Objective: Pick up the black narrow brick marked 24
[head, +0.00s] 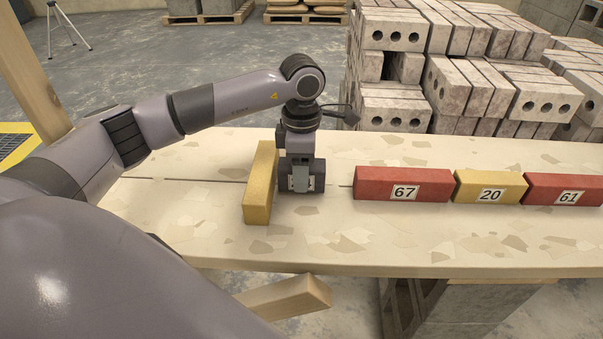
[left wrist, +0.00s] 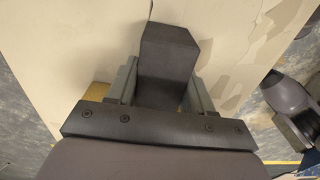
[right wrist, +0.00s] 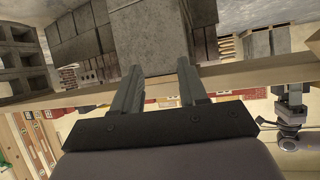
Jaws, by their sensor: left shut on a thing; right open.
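My left gripper (head: 301,180) points down at the plank bench (head: 400,240) and is shut on a black narrow brick (head: 319,183). In the left wrist view the brick (left wrist: 166,55) sits between the two fingers (left wrist: 160,85). No number shows on it in these views. I cannot tell whether the brick touches the bench or is just above it. My right gripper (right wrist: 155,80) shows only in the right wrist view, with its fingers apart and nothing between them.
A yellow brick (head: 259,195) stands close left of the black one. To the right lie a red brick marked 67 (head: 403,184), a yellow brick marked 20 (head: 489,187) and a red brick marked 61 (head: 566,189). Stacked grey blocks (head: 470,85) stand behind the bench.

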